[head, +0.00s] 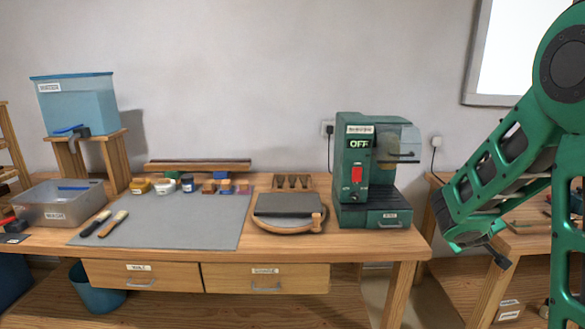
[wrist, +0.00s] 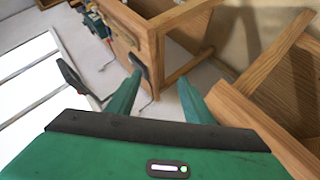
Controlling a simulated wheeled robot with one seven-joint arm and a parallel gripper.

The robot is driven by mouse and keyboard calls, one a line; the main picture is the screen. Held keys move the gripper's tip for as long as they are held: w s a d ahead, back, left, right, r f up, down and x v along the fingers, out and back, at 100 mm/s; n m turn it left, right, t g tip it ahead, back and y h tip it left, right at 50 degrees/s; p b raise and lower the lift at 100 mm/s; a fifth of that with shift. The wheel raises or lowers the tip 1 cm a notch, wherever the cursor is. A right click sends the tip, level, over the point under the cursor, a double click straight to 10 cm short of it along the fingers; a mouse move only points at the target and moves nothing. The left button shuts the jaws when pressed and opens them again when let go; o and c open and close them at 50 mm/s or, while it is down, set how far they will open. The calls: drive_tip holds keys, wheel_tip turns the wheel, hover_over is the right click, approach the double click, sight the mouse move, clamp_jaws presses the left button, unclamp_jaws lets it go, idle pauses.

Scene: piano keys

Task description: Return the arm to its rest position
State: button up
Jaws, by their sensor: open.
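My gripper (wrist: 165,95) is open and empty in the wrist view, its two green fingers apart with nothing between them. Beyond the fingers is the wooden side of a bench. In the head view my green arm reaches in from the right edge and angles down. My gripper (head: 490,250) shows there at the arm's lower end, to the right of the main workbench (head: 350,245), partly hidden by the arm links.
On the workbench stand a green machine (head: 356,205) reading OFF, a round board with a dark slab (head: 288,204), a grey mat (head: 200,215) and a grey bin (head: 60,215). A blue tank (head: 78,105) stands at left. A second bench (head: 515,240) lies close to my arm.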

drive_tip(key=s+a+m+g+y, duration=0.2)
drive_tip(key=s+a+y, duration=0.1)
drive_tip(key=s, duration=0.9)
drive_tip(key=s+a+r+m+g+y, duration=0.1)
drive_tip(key=s+a+m+g+y, duration=0.2)
drive_tip(key=s, duration=0.9)
drive_tip(key=s+a+m+g+y, duration=0.2)
drive_tip(key=s+a+y, duration=0.1)
drive_tip(key=s, duration=0.9)
drive_tip(key=shift+a+r+m+g, duration=0.25)
drive_tip(key=shift+a+m+g, duration=0.15)
drive_tip(key=shift+a, duration=0.4)
drive_tip(key=shift+w, duration=0.1)
drive_tip(key=shift+w+f, duration=0.25)
drive_tip(key=shift+w, duration=0.35)
